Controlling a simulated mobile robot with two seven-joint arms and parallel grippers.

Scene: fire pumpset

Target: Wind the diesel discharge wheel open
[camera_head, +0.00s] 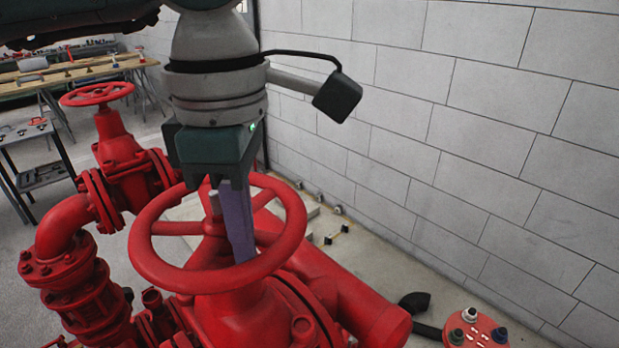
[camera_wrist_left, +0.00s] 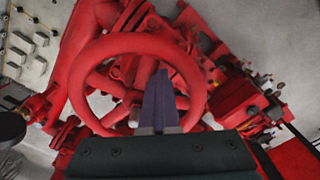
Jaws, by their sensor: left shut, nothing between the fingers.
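A large red handwheel (camera_head: 215,279) with several spokes sits on a red valve in the middle of the head view. No label shows which valve it is. My left gripper (camera_head: 241,246) comes down from above, and its purple-grey fingers reach into the wheel's opening between the hub and the right side of the rim. The fingers are shut together with nothing between them. In the left wrist view, the wheel (camera_wrist_left: 76,82) fills the middle and the fingers (camera_wrist_left: 162,78) lie across its opening. I cannot tell whether they touch a spoke. My right gripper is not in view.
A smaller red handwheel (camera_head: 97,93) stands on a valve behind left, joined to red pipework (camera_head: 66,222). A grey block wall (camera_head: 480,130) runs along the right. A cart (camera_head: 38,170) and workbench (camera_head: 75,72) stand at the back left. A round red flange (camera_head: 474,330) lies front right.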

